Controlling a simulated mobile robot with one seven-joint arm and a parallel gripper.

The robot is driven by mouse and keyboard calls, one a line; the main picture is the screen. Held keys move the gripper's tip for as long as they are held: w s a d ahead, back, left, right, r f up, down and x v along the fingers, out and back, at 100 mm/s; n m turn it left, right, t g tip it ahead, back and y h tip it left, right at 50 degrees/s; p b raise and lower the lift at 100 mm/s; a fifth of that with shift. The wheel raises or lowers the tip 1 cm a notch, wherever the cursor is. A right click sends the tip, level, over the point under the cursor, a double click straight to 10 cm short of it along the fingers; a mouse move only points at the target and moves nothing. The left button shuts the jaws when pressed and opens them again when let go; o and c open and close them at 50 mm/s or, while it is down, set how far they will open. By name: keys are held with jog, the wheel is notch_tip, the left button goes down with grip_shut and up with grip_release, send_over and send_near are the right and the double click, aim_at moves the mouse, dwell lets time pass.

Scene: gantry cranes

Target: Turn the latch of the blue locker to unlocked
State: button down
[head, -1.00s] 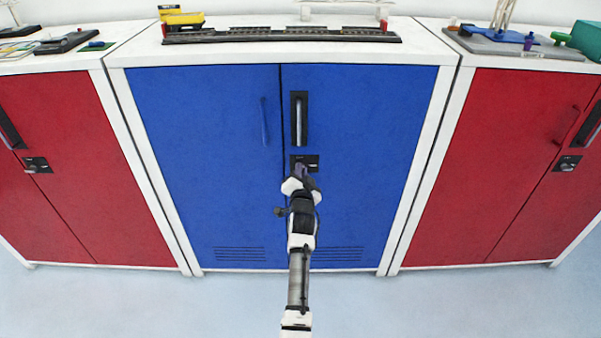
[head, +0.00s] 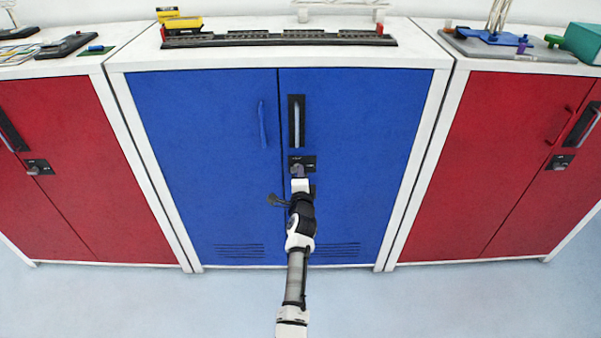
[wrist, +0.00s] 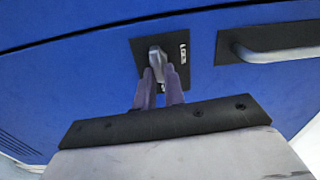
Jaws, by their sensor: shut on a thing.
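The blue locker (head: 210,190) stands in the middle of the head view with both doors shut. Its latch is a grey knob (wrist: 157,59) on a black plate (wrist: 180,48) that carries small white lettering, too small to read surely. The plate also shows in the head view (head: 308,162), just below the handle. My gripper (wrist: 158,76) has its two purple-grey fingers closed around the knob. In the head view my gripper (head: 298,171) covers part of the plate. The latch's exact setting is hard to tell.
A vertical grey handle (head: 297,124) on a black backing sits above the latch; it also shows in the wrist view (wrist: 280,52). A blue handle (head: 262,124) is on the left door. Red lockers (head: 85,170) (head: 500,160) stand on both sides.

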jog(key=shift+m, duration=0.5)
jog(key=c, duration=1.5)
grip_release()
jog(key=shift+s+p, duration=5.05)
jog(key=shift+s, duration=1.85)
